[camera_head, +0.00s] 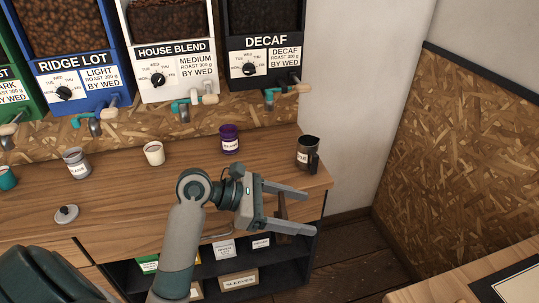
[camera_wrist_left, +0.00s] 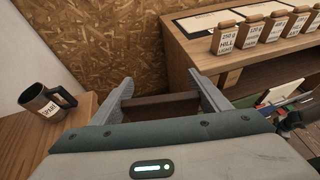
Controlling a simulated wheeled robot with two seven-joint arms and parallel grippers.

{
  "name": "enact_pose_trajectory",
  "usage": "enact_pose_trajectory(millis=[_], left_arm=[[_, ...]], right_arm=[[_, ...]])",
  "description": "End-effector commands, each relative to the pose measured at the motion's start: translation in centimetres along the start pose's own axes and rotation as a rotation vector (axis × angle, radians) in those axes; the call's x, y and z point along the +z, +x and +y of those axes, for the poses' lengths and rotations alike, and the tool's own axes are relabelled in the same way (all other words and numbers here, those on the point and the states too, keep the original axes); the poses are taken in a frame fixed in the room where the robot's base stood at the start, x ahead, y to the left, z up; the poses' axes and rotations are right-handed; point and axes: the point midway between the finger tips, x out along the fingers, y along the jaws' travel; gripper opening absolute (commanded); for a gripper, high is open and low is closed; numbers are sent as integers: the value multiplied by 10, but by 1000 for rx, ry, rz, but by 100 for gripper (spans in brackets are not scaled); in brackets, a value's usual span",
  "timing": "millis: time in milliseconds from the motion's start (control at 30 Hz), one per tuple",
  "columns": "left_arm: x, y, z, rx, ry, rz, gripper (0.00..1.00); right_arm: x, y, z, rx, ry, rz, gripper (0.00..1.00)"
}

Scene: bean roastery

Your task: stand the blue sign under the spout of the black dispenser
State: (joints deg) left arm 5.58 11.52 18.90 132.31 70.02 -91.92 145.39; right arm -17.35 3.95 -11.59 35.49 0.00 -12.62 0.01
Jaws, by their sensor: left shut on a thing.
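The black dispenser (camera_head: 262,40), labelled DECAF, is at the upper right of the head view. Its spout (camera_head: 270,97) hangs above the wooden counter. My left gripper (camera_head: 294,212) is in front of the counter's right end, fingers apart around a dark brown thing (camera_head: 282,208). In the left wrist view this brown thing (camera_wrist_left: 162,107) spans the gap between the fingers. I see no blue face on it, so I cannot tell whether it is the sign. No blue sign shows elsewhere. My right gripper does not show.
A dark jug (camera_head: 308,153) stands near the counter's right end, a purple cup (camera_head: 229,138) left of it. A cream cup (camera_head: 154,153) and grey cup (camera_head: 76,162) stand further left.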

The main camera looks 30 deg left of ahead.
Motion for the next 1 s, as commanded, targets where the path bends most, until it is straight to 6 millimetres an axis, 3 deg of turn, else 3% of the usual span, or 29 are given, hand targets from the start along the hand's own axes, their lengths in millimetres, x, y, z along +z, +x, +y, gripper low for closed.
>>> enact_pose_trajectory(millis=[33, 133, 267, 467, 700, 800, 1000], left_arm=[[2, 0, 2, 4, -2, -1, 47], [6, 0, 12, 28, -11, -2, 47], [17, -1, 39, 93, -40, -3, 47], [39, -6, 118, 286, -122, -5, 47], [46, -14, 240, 608, -264, -4, 47], [40, -12, 277, 720, -310, -4, 47], [28, -1, 316, 855, -361, -2, 47]], right_arm=[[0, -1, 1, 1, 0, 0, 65], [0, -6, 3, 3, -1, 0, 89], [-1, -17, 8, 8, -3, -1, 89], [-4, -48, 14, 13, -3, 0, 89], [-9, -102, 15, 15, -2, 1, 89], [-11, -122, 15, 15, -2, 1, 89], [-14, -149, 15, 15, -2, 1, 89]])
